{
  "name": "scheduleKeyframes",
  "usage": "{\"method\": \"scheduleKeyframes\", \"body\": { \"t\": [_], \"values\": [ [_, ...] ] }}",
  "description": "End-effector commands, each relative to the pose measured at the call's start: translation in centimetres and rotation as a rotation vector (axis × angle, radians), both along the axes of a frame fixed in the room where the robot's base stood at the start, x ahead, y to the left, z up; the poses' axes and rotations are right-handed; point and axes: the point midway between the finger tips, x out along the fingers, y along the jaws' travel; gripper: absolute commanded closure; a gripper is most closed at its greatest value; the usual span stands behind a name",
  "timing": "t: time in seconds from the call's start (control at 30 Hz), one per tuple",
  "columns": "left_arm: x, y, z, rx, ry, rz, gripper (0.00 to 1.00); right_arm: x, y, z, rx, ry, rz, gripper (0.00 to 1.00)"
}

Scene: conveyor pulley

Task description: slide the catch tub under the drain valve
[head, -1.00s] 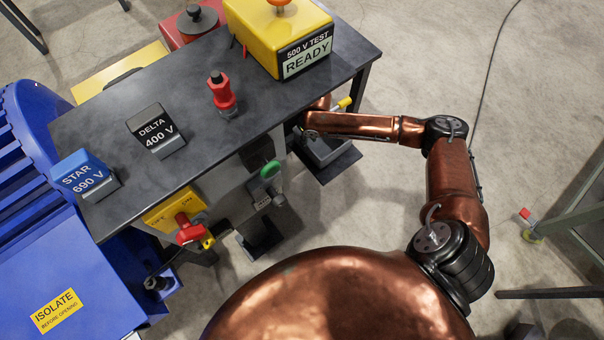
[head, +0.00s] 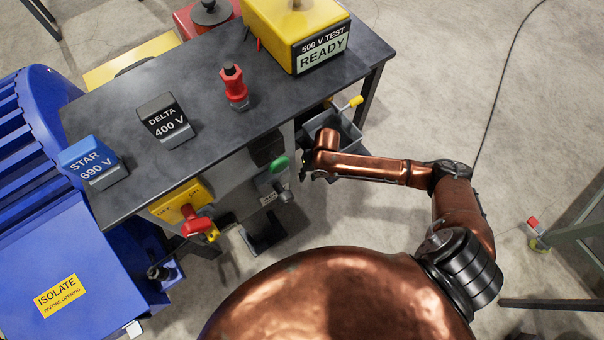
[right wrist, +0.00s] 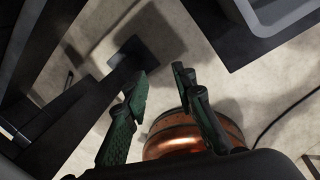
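The grey catch tub (head: 350,135) is on the right beneath the bench edge in the head view, partly hidden by my right arm. A grey rim, apparently the tub's, shows at the top right of the right wrist view (right wrist: 285,24). A yellow handle (head: 354,101), which may belong to the drain valve, sticks out above the tub; the valve body is not clear. My right gripper (right wrist: 160,85) is open with nothing between its green-dark fingers, beside the tub and apart from it. In the head view my wrist mostly hides it. My left gripper is not in view.
The dark bench (head: 205,95) carries a yellow tester (head: 297,30), a red plug (head: 234,88) and two labelled blocks. A yellow panel with a red switch (head: 184,210) and a green-knobbed box (head: 272,180) are below its front edge. Open floor lies to the right.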

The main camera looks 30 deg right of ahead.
Motion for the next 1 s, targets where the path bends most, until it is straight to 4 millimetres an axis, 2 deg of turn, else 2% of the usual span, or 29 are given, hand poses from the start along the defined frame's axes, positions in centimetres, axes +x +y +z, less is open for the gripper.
{"method": "scheduleKeyframes", "body": {
  "t": [0.2, 0.6, 0.8, 1.0],
  "values": [
    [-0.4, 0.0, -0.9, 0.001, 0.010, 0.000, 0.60, -2.8, 2.5, -2.7, 0.065, 0.035, -0.132, 0.75],
    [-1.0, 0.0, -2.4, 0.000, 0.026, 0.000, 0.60, -7.8, 6.8, -6.3, 0.185, 0.112, -0.434, 0.75],
    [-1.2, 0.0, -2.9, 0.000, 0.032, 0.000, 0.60, -9.6, 8.0, -7.3, 0.229, 0.145, -0.567, 0.75],
    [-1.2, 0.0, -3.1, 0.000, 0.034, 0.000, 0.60, -10.2, 8.5, -7.5, 0.248, 0.157, -0.624, 0.75]
  ]
}}
